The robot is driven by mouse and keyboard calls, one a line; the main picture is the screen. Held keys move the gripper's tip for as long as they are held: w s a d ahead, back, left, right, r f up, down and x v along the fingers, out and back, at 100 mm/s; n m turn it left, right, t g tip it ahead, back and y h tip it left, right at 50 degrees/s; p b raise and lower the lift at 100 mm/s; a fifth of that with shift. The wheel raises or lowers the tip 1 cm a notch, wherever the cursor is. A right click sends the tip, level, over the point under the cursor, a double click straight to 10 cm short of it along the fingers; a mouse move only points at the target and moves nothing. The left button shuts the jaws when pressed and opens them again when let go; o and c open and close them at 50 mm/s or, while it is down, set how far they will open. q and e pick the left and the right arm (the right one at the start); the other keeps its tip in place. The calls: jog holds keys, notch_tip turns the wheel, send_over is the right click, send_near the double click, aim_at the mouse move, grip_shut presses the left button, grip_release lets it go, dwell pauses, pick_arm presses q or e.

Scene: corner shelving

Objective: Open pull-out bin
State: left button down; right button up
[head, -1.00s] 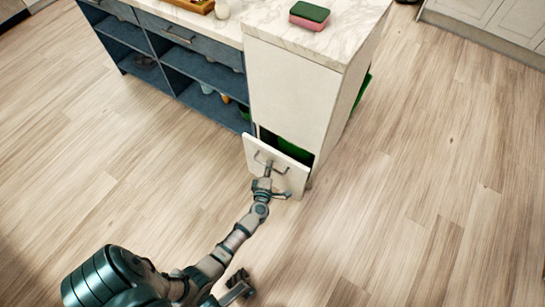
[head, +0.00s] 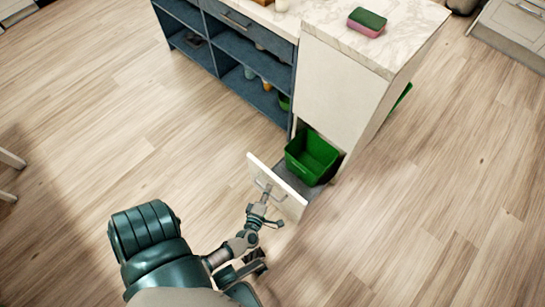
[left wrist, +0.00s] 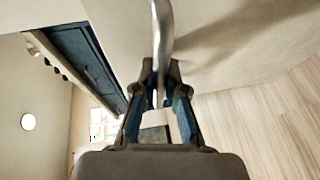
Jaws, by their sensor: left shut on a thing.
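The pull-out bin's white front (head: 277,187) stands out from the cabinet in the head view. Behind it, a green bin (head: 312,158) sits on the grey pull-out base and shows empty. My left gripper (head: 265,193) is at the metal handle (head: 273,188) on the front's outer face. In the left wrist view, the handle bar (left wrist: 162,35) runs down between the fingers of my left gripper (left wrist: 160,95), which are shut on it. My right gripper cannot be made out clearly in the head view.
The white cabinet (head: 340,95) has a marble top with a green and pink sponge (head: 367,22) on it. A blue shelf unit (head: 235,70) adjoins it at the left. The wooden floor (head: 130,130) around the pulled-out front is clear. A chair leg (head: 10,160) shows at the far left.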

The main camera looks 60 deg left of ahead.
pick_arm(q)
jog(key=shift+s+a+f, duration=0.1)
jog(key=shift+s+a, duration=0.1)
jog(key=shift+s, duration=0.2)
jog(key=c, duration=1.2)
grip_release()
jog(key=shift+w, duration=0.1)
jog(key=v, duration=1.2)
jog(key=shift+w, duration=0.15)
